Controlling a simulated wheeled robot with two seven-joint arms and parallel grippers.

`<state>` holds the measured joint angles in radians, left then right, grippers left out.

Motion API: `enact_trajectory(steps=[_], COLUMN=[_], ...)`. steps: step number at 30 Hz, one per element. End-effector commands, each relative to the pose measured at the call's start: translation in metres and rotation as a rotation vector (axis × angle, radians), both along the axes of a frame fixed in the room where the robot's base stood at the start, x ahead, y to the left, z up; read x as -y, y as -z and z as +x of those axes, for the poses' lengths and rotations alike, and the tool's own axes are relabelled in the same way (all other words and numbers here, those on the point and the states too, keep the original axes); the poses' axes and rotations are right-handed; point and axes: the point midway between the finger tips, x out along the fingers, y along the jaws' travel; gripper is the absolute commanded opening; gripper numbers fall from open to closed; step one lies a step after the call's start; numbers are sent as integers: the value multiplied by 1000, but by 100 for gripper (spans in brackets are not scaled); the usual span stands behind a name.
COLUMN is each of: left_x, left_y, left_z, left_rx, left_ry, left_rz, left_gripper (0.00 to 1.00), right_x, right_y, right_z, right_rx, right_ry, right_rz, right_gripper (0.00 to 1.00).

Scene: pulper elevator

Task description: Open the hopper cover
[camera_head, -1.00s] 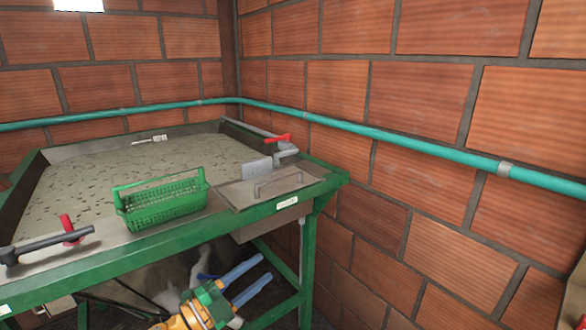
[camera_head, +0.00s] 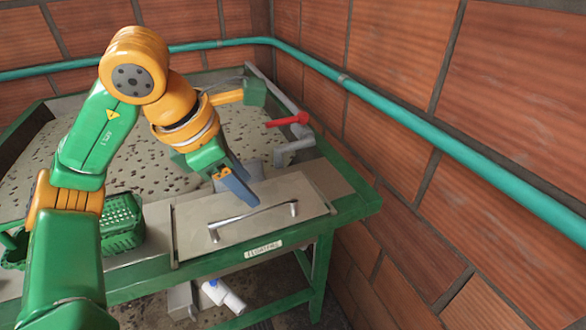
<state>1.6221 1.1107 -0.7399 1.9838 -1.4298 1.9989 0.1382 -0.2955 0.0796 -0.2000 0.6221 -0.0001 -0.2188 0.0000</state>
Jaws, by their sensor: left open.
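The hopper cover (camera_head: 205,209) is a flat grey metal plate lying shut in the front right part of the green table. Its bar handle (camera_head: 252,215) runs across the middle of the plate. A label (camera_head: 263,249) sits on the green front edge below it. My left gripper (camera_head: 243,193) points down over the rear part of the cover, behind the handle. Its blue-grey fingers are seen nearly edge-on and hold nothing visible. They look apart from the handle; the height above the plate is hard to judge. My right gripper does not show.
A green basket (camera_head: 122,224) stands left of the cover, partly behind my left arm. A red-handled valve (camera_head: 288,120) on a grey pipe rises behind the cover. A brick wall with a teal pipe (camera_head: 420,132) bounds the right side.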

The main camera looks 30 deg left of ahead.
Motion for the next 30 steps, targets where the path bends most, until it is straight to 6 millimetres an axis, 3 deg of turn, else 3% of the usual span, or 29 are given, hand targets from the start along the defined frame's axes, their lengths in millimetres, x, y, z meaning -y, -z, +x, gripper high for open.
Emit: enact_trajectory(steps=[12, 20, 26, 30], left_x=[5, 5, 5, 5], left_y=[59, 63, 63, 63], left_z=[25, 27, 27, 27], left_rx=[1, 3, 4, 4], left_ry=[-6, -5, -5, -5], left_rz=[12, 10, 10, 10], left_gripper=[50, 50, 0, 0], right_x=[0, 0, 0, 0], right_y=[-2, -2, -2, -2], right_z=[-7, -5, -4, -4], right_rx=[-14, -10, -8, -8], right_ry=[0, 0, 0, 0], right_rz=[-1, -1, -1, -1], right_gripper=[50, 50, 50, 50])
